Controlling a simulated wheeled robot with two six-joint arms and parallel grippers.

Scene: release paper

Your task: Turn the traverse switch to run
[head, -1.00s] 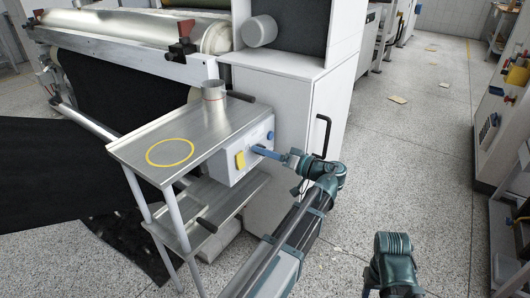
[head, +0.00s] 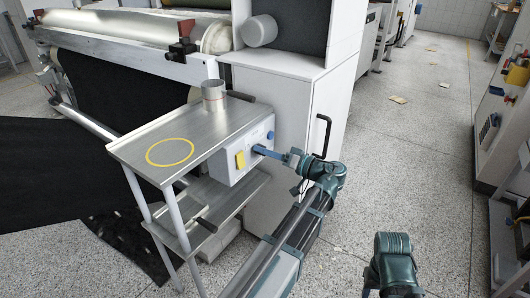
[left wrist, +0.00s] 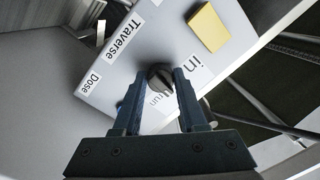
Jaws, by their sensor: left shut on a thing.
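The traverse switch is a dark round knob (left wrist: 160,71) on the light face of a control box (head: 226,172). In the left wrist view it sits between the two fingertips of my left gripper (left wrist: 159,80), which is shut on it. A "Traverse" label (left wrist: 123,38) is beside it. Letters reading "run" (left wrist: 161,98) show between the fingers, and a label ending in "in" (left wrist: 195,66) is partly covered. In the head view my left gripper (head: 260,150) reaches the box front from the right and hides the switch. My right gripper is not visible.
A yellow block (head: 240,160) and a blue knob (head: 270,135) are on the same box face. A metal shelf top (head: 135,145) with a yellow ring and a metal cup (head: 214,96) adjoins the box. A white cabinet (head: 275,95) with a black handle stands behind.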

